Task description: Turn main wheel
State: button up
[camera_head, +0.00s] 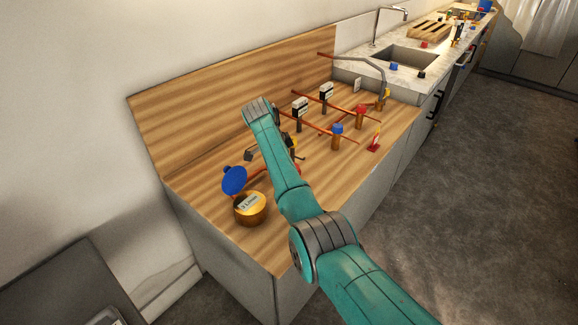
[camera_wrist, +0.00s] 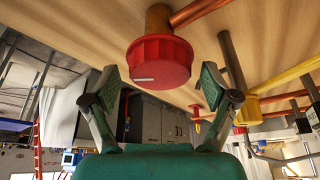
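A red ribbed wheel (camera_wrist: 160,62) with a white mark fills the upper middle of the wrist view. It sits on a brass fitting (camera_wrist: 158,20) joined to a copper pipe. My gripper (camera_wrist: 158,86) is open, with one finger on either side of the red wheel and gaps visible, so it is not clamped on it. In the head view my arm covers much of this spot; a bit of red (camera_head: 297,168) shows beside it. A blue round part (camera_head: 234,180) stands by a brass meter (camera_head: 250,208) at the near left. No label shows which one is the main wheel.
Copper pipes with white-labelled meters (camera_head: 300,105), a blue-topped valve (camera_head: 336,130) and a small red-and-white object (camera_head: 375,139) stand on the wooden counter (camera_head: 220,215). A wooden backboard (camera_head: 240,85) rises behind. A sink (camera_head: 405,57) lies farther right.

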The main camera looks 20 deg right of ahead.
jog(key=shift+r, duration=0.15)
jog(key=v, duration=1.1)
jog(key=shift+a+r, duration=0.25)
jog(key=shift+r, duration=0.1)
